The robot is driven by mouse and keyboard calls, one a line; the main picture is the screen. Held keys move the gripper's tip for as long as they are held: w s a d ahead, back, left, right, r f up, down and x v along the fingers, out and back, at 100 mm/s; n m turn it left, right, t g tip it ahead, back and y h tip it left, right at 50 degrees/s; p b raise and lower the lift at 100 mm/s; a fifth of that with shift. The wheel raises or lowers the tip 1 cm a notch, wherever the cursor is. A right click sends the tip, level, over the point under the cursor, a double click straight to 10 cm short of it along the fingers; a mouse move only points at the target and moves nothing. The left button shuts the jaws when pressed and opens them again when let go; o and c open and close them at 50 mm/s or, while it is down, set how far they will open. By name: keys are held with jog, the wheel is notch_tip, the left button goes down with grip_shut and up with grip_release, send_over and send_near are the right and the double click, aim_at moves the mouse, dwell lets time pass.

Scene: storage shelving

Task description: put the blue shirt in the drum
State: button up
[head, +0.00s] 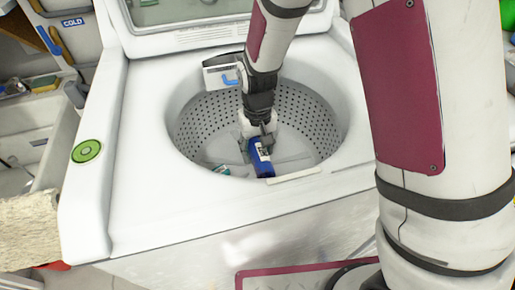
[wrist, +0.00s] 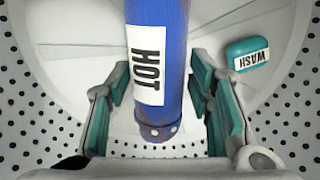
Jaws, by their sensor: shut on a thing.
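The blue shirt (head: 262,160) shows as a narrow blue roll with a white label. In the wrist view the roll (wrist: 176,60) has a label reading HOT and small white buttons at its near end. My gripper (head: 260,140) reaches down into the washer's open drum (head: 200,125) and is shut on the shirt, with a finger on each side. The shirt is inside the drum, low over its floor; whether it touches the floor I cannot tell.
A teal piece labelled WASH (wrist: 248,52) lies in the drum, to the right of the shirt in the wrist view. The drum rim surrounds my arm. The raised lid (head: 190,12) stands behind. A round green button (head: 87,151) is at left.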

aim_at(258, 148)
jog(key=shift+f, duration=0.1)
jog(key=shift+f, duration=0.4)
jog(key=shift+f+b, duration=0.1)
jog(key=shift+b, duration=0.25)
jog(key=o, duration=1.2)
jog(key=shift+o, duration=0.2)
notch_tip(258, 148, up, 13)
jog(key=p, duration=0.3)
